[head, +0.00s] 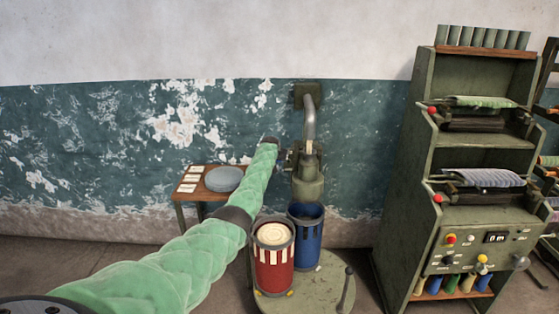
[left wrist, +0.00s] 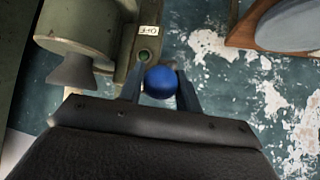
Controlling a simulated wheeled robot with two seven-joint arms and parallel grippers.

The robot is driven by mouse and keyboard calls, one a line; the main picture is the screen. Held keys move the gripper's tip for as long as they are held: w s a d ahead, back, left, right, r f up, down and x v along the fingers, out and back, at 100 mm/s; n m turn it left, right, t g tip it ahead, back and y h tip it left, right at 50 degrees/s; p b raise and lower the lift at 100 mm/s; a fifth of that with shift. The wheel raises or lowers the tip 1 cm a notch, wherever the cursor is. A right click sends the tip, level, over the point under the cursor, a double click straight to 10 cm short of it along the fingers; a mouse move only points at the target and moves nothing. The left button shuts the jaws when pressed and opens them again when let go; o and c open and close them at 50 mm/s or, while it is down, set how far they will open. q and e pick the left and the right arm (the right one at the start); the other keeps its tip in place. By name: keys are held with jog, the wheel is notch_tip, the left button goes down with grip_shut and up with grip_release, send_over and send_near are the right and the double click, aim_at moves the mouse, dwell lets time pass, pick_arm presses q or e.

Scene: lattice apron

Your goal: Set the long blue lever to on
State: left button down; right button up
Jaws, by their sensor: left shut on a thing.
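The blue knob of the lever (left wrist: 160,82) sits between the two fingers of my left gripper (left wrist: 160,90), which is shut on it. The lever's shaft is hidden in the left wrist view. A small white label (left wrist: 150,30), which seems to read OFF, is on the green housing just beyond the knob, with a round green spot (left wrist: 145,56) below it. In the head view my left gripper (head: 282,155) reaches the left side of the green wall-mounted machine (head: 309,185); the knob is too small to make out there. My right gripper is in neither view.
A red striped canister (head: 274,270) and a blue canister (head: 308,235) stand on a round green base (head: 315,290) below the machine. A small wooden table (head: 190,197) with a grey disc (head: 223,179) is at left. A tall green cabinet (head: 415,200) stands at right.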

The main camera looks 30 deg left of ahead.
pick_arm(q)
jog(key=c, duration=1)
grip_release()
jog(key=shift+r, duration=0.2)
jog(key=shift+f, duration=0.1)
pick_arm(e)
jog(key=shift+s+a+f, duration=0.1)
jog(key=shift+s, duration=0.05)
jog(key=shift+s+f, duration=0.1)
pick_arm(q)
jog(key=shift+v, duration=0.85)
jog(key=b+v, duration=0.2)
jog(key=v, duration=0.4)
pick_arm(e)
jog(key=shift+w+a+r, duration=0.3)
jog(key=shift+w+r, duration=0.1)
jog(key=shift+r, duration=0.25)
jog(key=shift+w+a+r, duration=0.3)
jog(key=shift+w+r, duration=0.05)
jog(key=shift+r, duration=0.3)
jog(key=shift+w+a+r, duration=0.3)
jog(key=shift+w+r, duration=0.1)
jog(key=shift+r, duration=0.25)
pick_arm(q)
jog(key=shift+f, duration=0.1)
